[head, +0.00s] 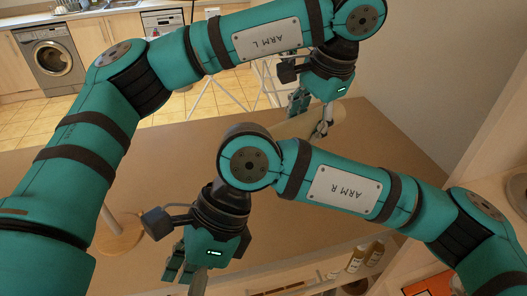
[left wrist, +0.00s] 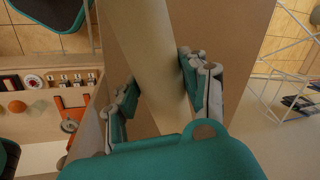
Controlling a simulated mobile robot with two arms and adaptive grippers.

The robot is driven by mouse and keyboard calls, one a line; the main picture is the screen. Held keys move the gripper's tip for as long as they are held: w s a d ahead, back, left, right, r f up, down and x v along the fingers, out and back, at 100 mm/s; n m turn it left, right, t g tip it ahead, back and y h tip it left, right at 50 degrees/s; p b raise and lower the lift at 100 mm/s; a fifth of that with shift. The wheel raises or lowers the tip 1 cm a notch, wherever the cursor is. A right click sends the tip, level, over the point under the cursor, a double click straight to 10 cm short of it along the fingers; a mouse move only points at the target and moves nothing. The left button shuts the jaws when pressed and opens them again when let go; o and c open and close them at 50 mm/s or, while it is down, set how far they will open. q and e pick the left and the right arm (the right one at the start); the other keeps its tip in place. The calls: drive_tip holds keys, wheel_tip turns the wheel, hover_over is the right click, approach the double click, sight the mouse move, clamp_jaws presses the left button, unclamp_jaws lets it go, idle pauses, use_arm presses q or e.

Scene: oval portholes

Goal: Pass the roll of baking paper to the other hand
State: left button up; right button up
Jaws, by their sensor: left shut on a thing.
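The roll of baking paper (head: 298,125) is a long cream-tan cylinder above the table at the upper right of the head view. My left gripper (head: 312,112) is shut on it. In the left wrist view the roll (left wrist: 150,50) runs between the two fingers of the left gripper (left wrist: 160,95), and its near end is hidden behind the teal palm. My right gripper (head: 186,273) is apart from the roll, low in the head view, with its fingers spread and nothing visible between them. My right arm hides part of the space between the grippers.
The brown table (head: 60,165) is mostly bare. A round wooden stand (head: 118,237) with an upright rod is left of my right gripper. Shelves with small bottles (head: 357,258) lie beyond the lower right edge. A washing machine (head: 50,55) stands far back.

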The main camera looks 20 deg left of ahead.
drive_tip(key=w+d+r+t+h, duration=0.1)
drive_tip(key=w+d+r+t, duration=0.15)
drive_tip(key=w+t, duration=0.7)
use_arm(q)
drive_tip(key=shift+s, duration=0.1)
use_arm(e)
drive_tip(key=n+t+h, duration=0.1)
drive_tip(key=t+h, duration=0.1)
drive_tip(key=t, duration=0.7)
approach(297, 130)
drive_tip(key=s+a+f, duration=0.1)
drive_tip(key=s+a, duration=0.1)
drive_tip(key=s, duration=0.2)
drive_tip(key=x, duration=1.2)
drive_tip(key=shift+w, duration=0.2)
